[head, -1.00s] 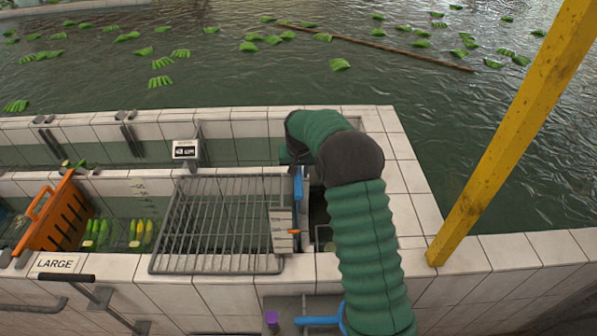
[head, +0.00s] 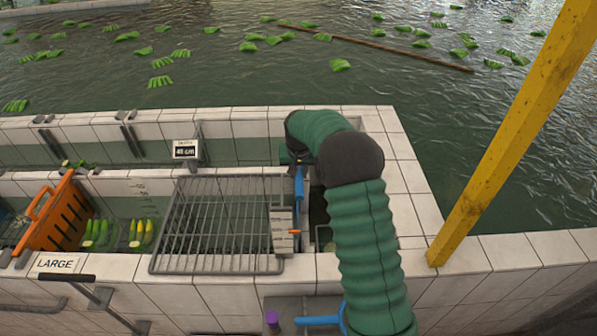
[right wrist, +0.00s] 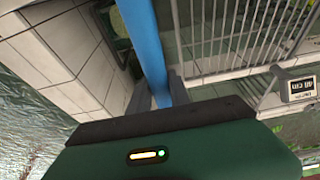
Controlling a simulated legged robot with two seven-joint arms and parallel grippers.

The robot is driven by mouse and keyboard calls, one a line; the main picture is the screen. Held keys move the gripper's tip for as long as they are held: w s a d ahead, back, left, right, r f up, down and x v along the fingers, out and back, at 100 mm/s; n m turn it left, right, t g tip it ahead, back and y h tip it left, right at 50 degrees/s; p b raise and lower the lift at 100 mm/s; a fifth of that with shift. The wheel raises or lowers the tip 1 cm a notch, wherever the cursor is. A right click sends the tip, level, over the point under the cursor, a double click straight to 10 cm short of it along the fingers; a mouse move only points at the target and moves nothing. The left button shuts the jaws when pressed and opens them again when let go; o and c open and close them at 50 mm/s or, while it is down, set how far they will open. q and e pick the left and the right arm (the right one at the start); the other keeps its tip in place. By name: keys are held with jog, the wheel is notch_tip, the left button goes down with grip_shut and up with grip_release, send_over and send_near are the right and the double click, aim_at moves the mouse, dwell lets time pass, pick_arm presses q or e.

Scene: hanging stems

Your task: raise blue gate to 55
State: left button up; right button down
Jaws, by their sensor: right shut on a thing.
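The blue gate handle (head: 299,184) stands upright at the right end of the metal grating. In the right wrist view it is a long blue bar (right wrist: 148,45). My right gripper (right wrist: 157,98) is shut on this bar, with grey fingers on either side. In the head view my green-sleeved arm hides most of the gripper. A pale scale plate (head: 283,232) with an orange pointer (head: 294,232) sits below the handle; its marks are too small to read. A depth sign (head: 185,149) shows a number in the forties in cm, seemingly 48. My left gripper is out of view.
A metal grating (head: 222,222) covers the basin left of the handle. An orange crate (head: 52,222) and a LARGE label (head: 57,263) are further left. A yellow post (head: 510,135) leans at the right. Another blue handle (head: 318,321) shows at the bottom.

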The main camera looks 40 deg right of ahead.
jog(key=shift+r+p, duration=0.3)
jog(key=shift+r, duration=0.05)
dwell(0.3)
jog(key=shift+r, duration=0.25)
jog(key=shift+r+p, duration=1.5)
jog(key=shift+r, duration=0.35)
jog(key=shift+f, duration=0.1)
dwell(0.3)
grip_release()
dwell(0.4)
